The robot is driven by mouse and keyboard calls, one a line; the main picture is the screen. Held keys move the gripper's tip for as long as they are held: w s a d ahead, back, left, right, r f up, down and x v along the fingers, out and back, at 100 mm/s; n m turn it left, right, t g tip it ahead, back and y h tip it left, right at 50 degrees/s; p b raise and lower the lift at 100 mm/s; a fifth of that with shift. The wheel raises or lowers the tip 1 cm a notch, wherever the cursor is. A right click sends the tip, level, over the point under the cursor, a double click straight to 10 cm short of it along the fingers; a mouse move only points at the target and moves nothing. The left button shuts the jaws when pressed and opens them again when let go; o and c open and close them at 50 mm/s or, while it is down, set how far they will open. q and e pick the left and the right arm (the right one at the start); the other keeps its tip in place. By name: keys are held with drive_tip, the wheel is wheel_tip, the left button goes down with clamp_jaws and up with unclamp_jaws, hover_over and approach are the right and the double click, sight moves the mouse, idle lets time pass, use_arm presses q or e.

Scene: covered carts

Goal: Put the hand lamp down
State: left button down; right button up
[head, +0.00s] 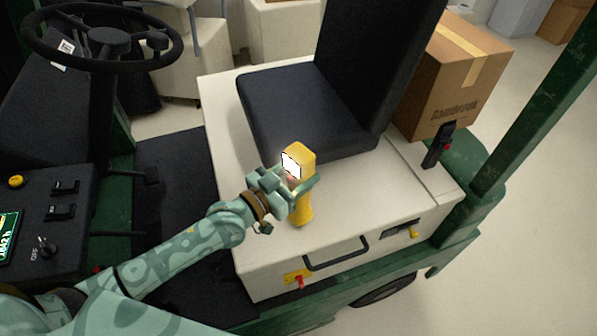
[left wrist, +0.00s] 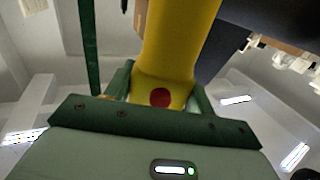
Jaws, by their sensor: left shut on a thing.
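The yellow hand lamp (head: 302,214) is upright in front of the black seat, with its lit white face near the top. My left gripper (head: 297,188) is shut around its middle. The lamp's lower end appears over the front part of the cream seat box (head: 226,150); I cannot tell whether it touches the box top. In the left wrist view the lamp (left wrist: 178,40) rises between the green fingers (left wrist: 160,88), with a red round spot on it. My right gripper is not in view.
The black seat cushion (head: 295,108) and backrest (head: 378,65) stand behind the lamp. A cardboard box (head: 452,80) and a black lever (head: 438,147) are at right, near a green post (head: 535,105). The steering wheel (head: 105,38) is at left. The box top left of the cushion is bare.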

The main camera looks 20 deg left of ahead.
use_arm(q)
drive_tip(key=c, duration=0.5)
unclamp_jaws()
drive_tip(key=shift+f, duration=0.1)
drive_tip(key=shift+s+a, duration=0.1)
drive_tip(key=shift+s, duration=0.05)
drive_tip(key=v, duration=1.1)
drive_tip(key=shift+s+a, duration=0.2)
drive_tip(key=shift+s, duration=0.1)
